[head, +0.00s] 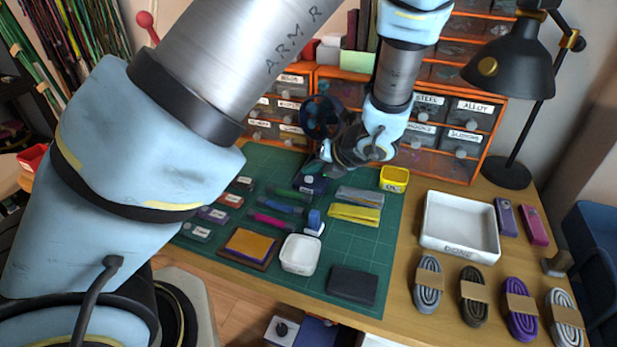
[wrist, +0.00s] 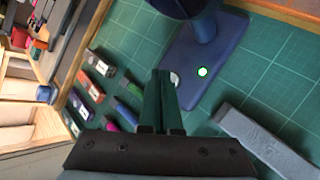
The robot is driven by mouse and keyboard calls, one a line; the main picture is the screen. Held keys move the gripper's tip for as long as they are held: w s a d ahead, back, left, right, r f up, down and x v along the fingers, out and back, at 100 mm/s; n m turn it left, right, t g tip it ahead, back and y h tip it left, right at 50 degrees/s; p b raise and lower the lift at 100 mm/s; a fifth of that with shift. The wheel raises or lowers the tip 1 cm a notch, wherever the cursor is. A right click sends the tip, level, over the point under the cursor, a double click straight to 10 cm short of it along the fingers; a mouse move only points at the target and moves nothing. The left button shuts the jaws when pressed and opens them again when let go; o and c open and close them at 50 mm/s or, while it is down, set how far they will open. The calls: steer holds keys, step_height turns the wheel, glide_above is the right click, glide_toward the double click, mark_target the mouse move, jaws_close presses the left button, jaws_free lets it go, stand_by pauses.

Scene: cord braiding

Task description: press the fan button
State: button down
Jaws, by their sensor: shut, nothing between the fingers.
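The fan (head: 322,117) stands at the back of the green cutting mat, with a dark round head. Its navy base (head: 312,185) also shows in the wrist view (wrist: 222,42). A small green light (wrist: 202,71) glows on the base. A pale round button (wrist: 175,79) sits beside the light, partly hidden by my fingertips. My gripper (head: 316,172) is at the fan's base, and its fingers are shut and empty. In the wrist view the fingertips (wrist: 164,74) overlap the button's left edge. I cannot tell whether they touch it.
A grey bar (wrist: 262,140) lies right of my fingers. Several small labelled blocks (head: 212,215) lie left on the cutting mat (head: 390,235). A yellow container (head: 394,179) and a white tray (head: 460,228) stand to the right. Orange-framed drawers (head: 440,160) stand behind.

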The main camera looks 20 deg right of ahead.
steer(key=shift+f, duration=0.15)
stand_by(0.5)
steer(key=shift+f, duration=0.3)
steer(key=shift+r, duration=0.15)
steer(key=shift+r+p, duration=0.35)
steer(key=shift+p, duration=0.2)
step_height(320, 180, up, 6)
steer(key=p, duration=0.6)
stand_by(0.4)
